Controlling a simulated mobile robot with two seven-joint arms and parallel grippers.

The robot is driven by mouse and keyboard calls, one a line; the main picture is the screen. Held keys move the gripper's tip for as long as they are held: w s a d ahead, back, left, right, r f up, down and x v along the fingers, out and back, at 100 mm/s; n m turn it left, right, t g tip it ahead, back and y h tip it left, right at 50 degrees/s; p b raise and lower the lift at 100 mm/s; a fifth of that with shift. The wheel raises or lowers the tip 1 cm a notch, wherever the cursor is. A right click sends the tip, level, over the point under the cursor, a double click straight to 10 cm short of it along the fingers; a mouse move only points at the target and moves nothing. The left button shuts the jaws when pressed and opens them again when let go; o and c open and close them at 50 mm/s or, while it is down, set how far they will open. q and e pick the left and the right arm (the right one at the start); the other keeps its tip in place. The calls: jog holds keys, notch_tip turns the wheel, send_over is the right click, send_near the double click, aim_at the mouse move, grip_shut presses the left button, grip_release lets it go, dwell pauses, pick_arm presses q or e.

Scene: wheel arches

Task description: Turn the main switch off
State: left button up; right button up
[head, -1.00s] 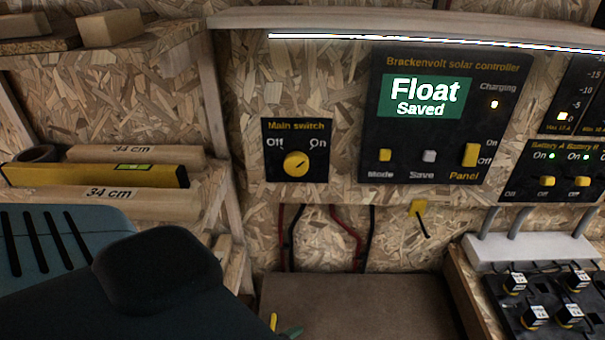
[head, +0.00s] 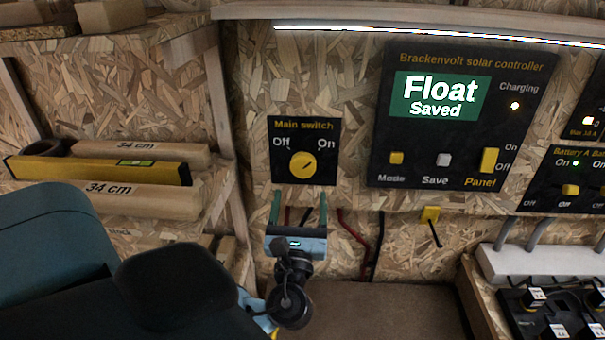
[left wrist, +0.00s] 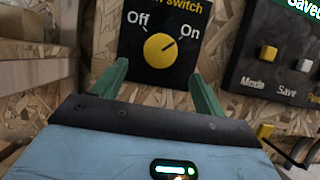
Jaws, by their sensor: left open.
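The main switch is a yellow round knob (head: 303,165) on a black plate (head: 326,172) marked Off at left and On at right. Its dark mark points up and right, toward On. The knob also shows in the left wrist view (left wrist: 160,47). My left gripper (head: 299,208) is below the plate with its green fingers pointing up. Its fingers are apart, with nothing between them. In the left wrist view the fingers (left wrist: 157,82) frame the plate's lower part from either side, below the knob. My right gripper is in neither view.
The solar controller (head: 540,95), reading Float Saved, is right of the switch. Red and black cables (head: 377,245) hang behind and beside my gripper. A shelf at left holds a yellow level (head: 80,172) and wooden pieces. A white power strip (head: 515,264) is at lower right.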

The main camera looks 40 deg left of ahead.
aim_at(302, 172)
pick_arm(q)
jog(key=p+x, duration=0.1)
jog(key=x, duration=0.5)
jog(key=shift+w+a+r, duration=0.2)
jog(key=shift+w+a, duration=0.25)
jog(key=shift+c, duration=0.4)
jog(key=c, duration=0.9)
